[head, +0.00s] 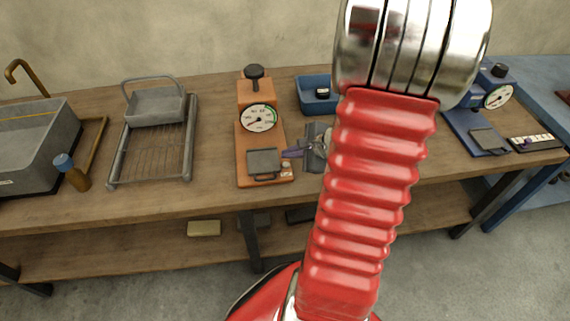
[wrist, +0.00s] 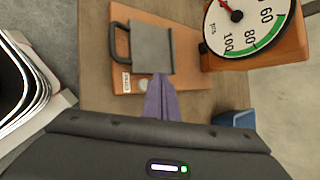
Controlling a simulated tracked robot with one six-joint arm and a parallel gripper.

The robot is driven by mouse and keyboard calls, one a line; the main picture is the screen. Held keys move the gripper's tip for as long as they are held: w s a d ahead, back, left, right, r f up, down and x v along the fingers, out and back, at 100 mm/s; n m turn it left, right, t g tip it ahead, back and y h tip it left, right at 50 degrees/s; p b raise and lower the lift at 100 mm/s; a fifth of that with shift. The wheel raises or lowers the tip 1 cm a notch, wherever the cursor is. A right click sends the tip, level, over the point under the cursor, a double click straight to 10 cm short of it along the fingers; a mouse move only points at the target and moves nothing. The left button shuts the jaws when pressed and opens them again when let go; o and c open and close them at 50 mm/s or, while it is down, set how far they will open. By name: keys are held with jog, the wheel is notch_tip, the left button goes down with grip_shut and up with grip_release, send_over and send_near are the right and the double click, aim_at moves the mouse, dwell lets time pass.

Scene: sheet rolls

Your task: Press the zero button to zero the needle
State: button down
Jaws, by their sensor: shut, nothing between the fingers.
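An orange gauge device (head: 258,135) stands on the workbench. Its round dial (head: 258,118) also shows in the wrist view (wrist: 262,36), where a red needle (wrist: 228,8) points to the upper left from its hub. A grey plate with a handle (wrist: 152,47) sits on the device's base. Beside the plate are a small pale label (wrist: 127,82) and a pale round button (wrist: 145,86), partly hidden by my fingers. My gripper (wrist: 160,82) is shut and empty, its purple fingertips beside the button; I cannot tell if they touch it. It shows in the head view too (head: 288,153).
A blue bin (head: 314,94) stands right of the orange device. A wire rack with a grey basket (head: 157,105) and a sink (head: 37,150) are left. A blue gauge device (head: 482,125) stands at the right. My red arm hides part of the bench.

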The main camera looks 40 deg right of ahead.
aim_at(289, 167)
jog(key=shift+r, duration=1.9)
jog(key=s+a+n, duration=0.1)
jog(key=s+a+f+n+g+y, duration=0.1)
jog(key=s+a+n, duration=0.1)
jog(key=shift+a+g, duration=0.25)
jog(key=shift+g, duration=0.05)
jog(key=s+a+r+n+g+h, duration=0.1)
jog(key=s+a+r+n, duration=0.2)
jog(key=a+r+n, duration=0.5)
jog(key=s+a+r+n+g+h, duration=0.1)
jog(key=s+a+r+n, duration=0.2)
jog(key=a+r+n, duration=0.6)
jog(key=a+n, duration=0.5)
jog(key=a, duration=0.2)
jog(key=shift+a+n, duration=0.2)
jog(key=shift+n, duration=0.1)
jog(key=c, duration=2.5)
grip_release()
jog(key=shift+r, duration=0.1)
